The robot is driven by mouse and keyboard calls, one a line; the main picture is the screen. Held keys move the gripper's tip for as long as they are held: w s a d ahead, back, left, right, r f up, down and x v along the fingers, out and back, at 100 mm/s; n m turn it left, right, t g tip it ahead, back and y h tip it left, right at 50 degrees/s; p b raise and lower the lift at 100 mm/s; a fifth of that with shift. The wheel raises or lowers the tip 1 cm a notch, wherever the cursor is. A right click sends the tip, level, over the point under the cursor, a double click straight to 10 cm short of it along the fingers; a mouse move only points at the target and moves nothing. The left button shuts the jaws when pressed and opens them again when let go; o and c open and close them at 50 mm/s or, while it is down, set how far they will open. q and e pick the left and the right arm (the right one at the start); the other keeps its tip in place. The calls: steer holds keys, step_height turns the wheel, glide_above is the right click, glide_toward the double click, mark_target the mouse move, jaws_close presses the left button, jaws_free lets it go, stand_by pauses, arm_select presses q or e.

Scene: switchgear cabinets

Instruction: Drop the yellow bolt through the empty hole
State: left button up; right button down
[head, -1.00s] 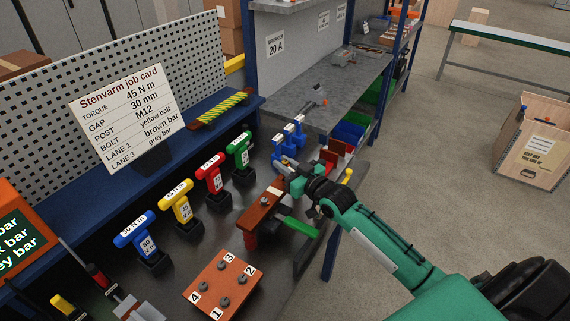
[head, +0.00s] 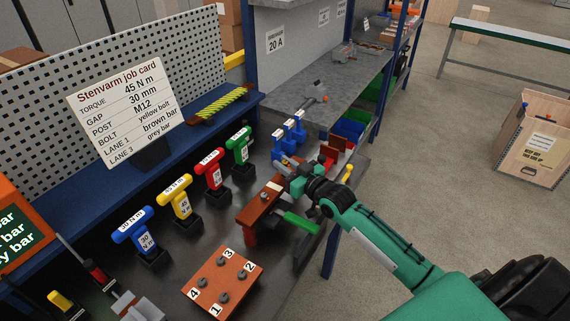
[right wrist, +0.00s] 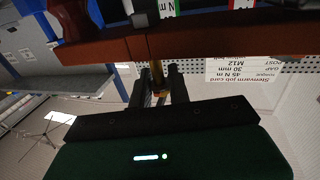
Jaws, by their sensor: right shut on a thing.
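My right gripper (head: 285,182) is at the far end of a brown bar (head: 253,211) on the bench. In the right wrist view the fingers (right wrist: 159,80) are shut on a slim yellow-brown piece, which looks like the yellow bolt (right wrist: 158,72). The brown bar (right wrist: 200,32) crosses close in front of them there. A grey bolt head (head: 264,197) sits on the bar. I cannot make out the empty hole; the gripper covers that end in the head view. My left gripper is not in view.
A green bar (head: 301,222) sticks out beside the brown bar. Blue, yellow, red and green T-handled tools (head: 210,172) stand behind. A numbered brown plate (head: 222,281) lies in front. A yellow-topped post (head: 348,172) stands right of the gripper. The job card (head: 122,112) leans behind.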

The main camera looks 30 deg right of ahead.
steer(key=shift+f+b, duration=0.95)
steer(key=shift+f, duration=0.6)
steer(key=c, duration=1.2)
jaws_free()
steer(key=shift+c, duration=0.2)
steer(key=shift+f, duration=0.1)
steer(key=shift+s, duration=0.15)
